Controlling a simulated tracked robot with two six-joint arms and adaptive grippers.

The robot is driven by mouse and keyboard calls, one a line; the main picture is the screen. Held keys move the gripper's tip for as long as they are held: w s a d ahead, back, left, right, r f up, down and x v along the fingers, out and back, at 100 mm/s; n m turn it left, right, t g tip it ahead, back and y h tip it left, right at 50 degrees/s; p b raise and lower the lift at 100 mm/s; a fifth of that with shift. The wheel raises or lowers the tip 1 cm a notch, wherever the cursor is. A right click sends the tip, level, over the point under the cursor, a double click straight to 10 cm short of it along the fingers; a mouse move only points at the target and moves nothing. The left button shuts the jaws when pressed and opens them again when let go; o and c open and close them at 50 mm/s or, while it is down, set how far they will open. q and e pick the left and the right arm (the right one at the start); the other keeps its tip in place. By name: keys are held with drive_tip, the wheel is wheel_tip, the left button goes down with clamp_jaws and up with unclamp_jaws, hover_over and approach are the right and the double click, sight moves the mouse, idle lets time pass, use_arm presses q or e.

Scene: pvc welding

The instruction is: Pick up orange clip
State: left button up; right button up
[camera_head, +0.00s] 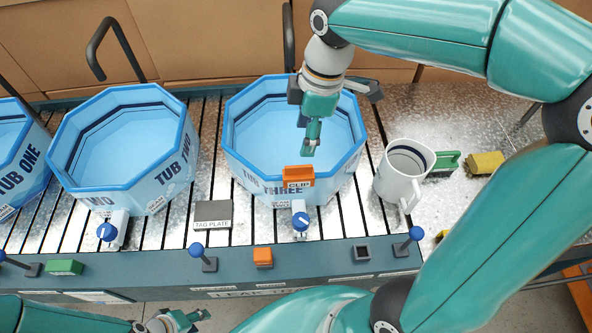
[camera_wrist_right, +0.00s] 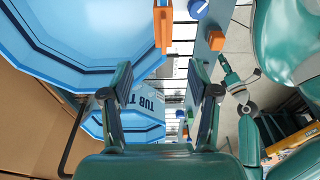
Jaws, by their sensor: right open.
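The orange clip (camera_head: 298,177), labelled CLIP, sits on the near rim of the blue tub three (camera_head: 262,178). It also shows upright at the top middle of the right wrist view (camera_wrist_right: 163,26). My right gripper (camera_head: 312,140) is over tub three, above and behind the clip in the head view, apart from it. In the wrist view its two fingers (camera_wrist_right: 159,68) are spread with nothing between them. My left gripper (camera_head: 187,319) is low at the bottom edge, in front of the rail; its jaw opening is unclear.
An orange block (camera_head: 263,257) and a green block (camera_head: 65,267) sit on the front rail (camera_head: 330,257), with blue-knobbed levers. Tub two (camera_head: 165,178) stands left. A white mug (camera_head: 402,172), a green clip (camera_head: 446,161) and a yellow block (camera_head: 485,163) are right. A tag plate (camera_head: 212,213) lies between tubs.

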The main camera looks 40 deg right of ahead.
sight(297, 173)
drive_tip(key=f, duration=0.8)
drive_tip(key=shift+w+a+f, duration=0.15)
drive_tip(key=shift+w+a, duration=0.05)
drive_tip(key=shift+a, duration=0.15)
drive_tip(key=shift+a+f+p, duration=0.15)
drive_tip(key=shift+a+f, duration=0.05)
drive_tip(key=shift+f, duration=0.65)
drive_tip(key=shift+a+f+p, duration=0.15)
drive_tip(key=shift+f+p, duration=0.05)
drive_tip(key=shift+f, duration=0.7)
drive_tip(key=shift+a+f+p, duration=0.15)
drive_tip(key=shift+a+f, duration=0.05)
drive_tip(key=shift+f, duration=0.65)
clamp_jaws()
